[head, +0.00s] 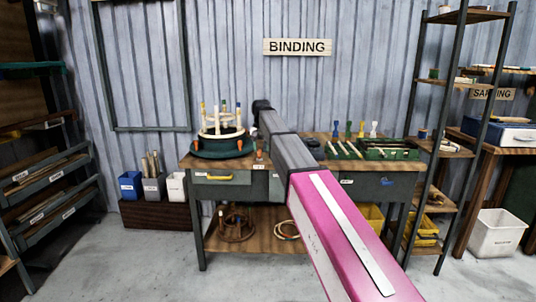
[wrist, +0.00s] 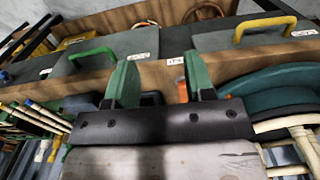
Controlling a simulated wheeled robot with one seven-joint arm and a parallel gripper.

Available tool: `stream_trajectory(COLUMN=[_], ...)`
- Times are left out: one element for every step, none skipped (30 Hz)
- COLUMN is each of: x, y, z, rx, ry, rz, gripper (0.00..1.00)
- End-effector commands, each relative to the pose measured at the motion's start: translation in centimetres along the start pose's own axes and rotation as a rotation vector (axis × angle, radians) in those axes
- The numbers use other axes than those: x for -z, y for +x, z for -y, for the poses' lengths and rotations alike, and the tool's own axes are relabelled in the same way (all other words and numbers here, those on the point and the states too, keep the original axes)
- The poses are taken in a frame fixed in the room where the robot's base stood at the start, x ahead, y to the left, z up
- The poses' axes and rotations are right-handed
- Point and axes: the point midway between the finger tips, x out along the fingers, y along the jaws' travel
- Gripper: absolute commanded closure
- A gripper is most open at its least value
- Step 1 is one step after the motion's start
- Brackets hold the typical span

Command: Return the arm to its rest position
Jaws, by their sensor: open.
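My arm, pink with a grey forward link, reaches from the bottom right of the head view to over the workbench (head: 398,166) under the BINDING sign. My gripper is not clearly visible there. In the wrist view, my gripper (wrist: 160,64) shows two green fingers set apart, with nothing held between them. The fingers are over the bench's front edge, with the drawer fronts beyond them. A teal round base (head: 222,148) with a pale rattan frame (head: 222,134) stands on the bench's left part; the base also shows at the right of the wrist view (wrist: 275,92).
A green tray (head: 388,154) and several upright coloured tools stand on the bench's right. A metal shelf rack (head: 424,120) stands close on the right. Small bins (head: 153,189) stand left of the bench. The left floor (head: 130,260) is clear.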

Motion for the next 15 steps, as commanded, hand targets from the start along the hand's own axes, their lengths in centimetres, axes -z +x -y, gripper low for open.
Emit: stream_trajectory(x=[-0.5,-0.7,-1.0,-1.1,-1.4,-1.8,-2.1,-2.4,-2.8,-3.2,-3.6,-4.3,-4.8,-5.4,-6.4], y=[0.8,1.4,2.0,2.5,3.2,4.0,4.7,5.4,6.4,7.2,7.9,9.2,10.2,11.2,12.8], z=[-0.5,-0.8,-1.1,-1.4,-1.8,-2.2,-2.6,-3.0,-3.6,-4.0,-4.5,-5.2,-5.8,-6.4,-7.3], rx=[0.0,-0.001,0.0,0.0,0.0,-0.001,-0.001,0.0,0.0,-0.001,-0.001,0.0,-0.001,-0.001,-0.001], ry=[0.0,0.0,-0.001,-0.002,-0.003,-0.004,-0.004,-0.004,-0.004,-0.005,-0.006,-0.007,-0.009,-0.009,-0.009], rz=[0.001,0.002,0.001,0.001,0.001,0.002,0.002,0.002,0.001,0.002,0.002,0.002,0.003,0.003,0.003], gripper=[0.51,0.51,0.51,0.51,0.51,0.51,0.51,0.51,0.51,0.51,0.51,0.51,0.51,0.51,0.51])
